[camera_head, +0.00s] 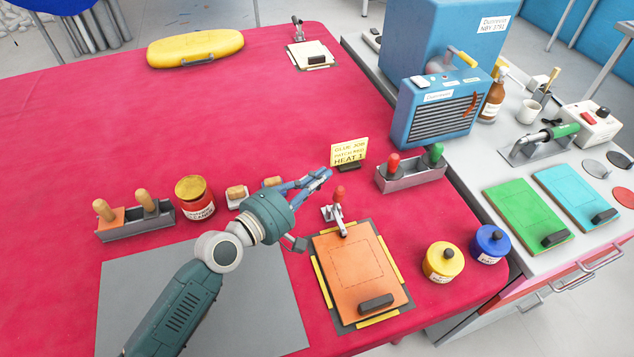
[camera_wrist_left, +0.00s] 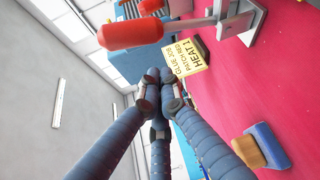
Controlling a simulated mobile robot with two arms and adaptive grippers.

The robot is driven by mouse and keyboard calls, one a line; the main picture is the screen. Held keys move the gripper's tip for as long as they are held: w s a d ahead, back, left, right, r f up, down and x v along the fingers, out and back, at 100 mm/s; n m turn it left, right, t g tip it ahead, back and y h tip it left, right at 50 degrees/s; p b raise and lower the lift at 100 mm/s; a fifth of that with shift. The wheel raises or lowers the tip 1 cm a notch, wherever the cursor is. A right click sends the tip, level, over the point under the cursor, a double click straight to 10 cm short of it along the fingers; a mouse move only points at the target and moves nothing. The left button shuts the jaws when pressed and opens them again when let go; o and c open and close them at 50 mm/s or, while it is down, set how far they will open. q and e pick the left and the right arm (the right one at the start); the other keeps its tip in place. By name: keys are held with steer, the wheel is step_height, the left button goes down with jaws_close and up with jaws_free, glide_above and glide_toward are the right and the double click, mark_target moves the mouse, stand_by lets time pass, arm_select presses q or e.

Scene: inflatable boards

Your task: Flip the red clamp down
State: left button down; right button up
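The red clamp (camera_head: 338,210) is a metal toggle clamp with a red-tipped handle, at the top edge of the orange board (camera_head: 346,262). Its handle stands up. In the left wrist view the red handle (camera_wrist_left: 130,33) lies across the top, on a metal lever and bracket. My left gripper (camera_head: 325,176) is just behind and left of the red handle tip in the head view. Its fingers (camera_wrist_left: 158,75) come together at the tips with nothing between them; I see no contact with the handle. My right gripper is not in view.
A yellow "HEAT 1" sign (camera_head: 349,151) stands just past my left fingers. A grey caddy (camera_head: 410,176) with red- and green-handled tools is to the right. Yellow (camera_head: 443,262) and blue (camera_head: 489,245) pots stand right of the board. A red can (camera_head: 195,198) is left. The table's far middle is clear.

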arm_select(q)
steer(key=s, duration=0.1)
steer(key=s+d+m+t+b, duration=0.1)
steer(key=s+r+m, duration=0.1)
steer(key=s, duration=0.1)
steer(key=shift+d+h+b, duration=0.15)
steer(key=shift+h+b, duration=0.25)
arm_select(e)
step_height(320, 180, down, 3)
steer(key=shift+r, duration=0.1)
arm_select(q)
steer(key=shift+s+d+f, duration=0.1)
steer(key=shift+s+f, duration=0.05)
steer(key=shift+f, duration=0.05)
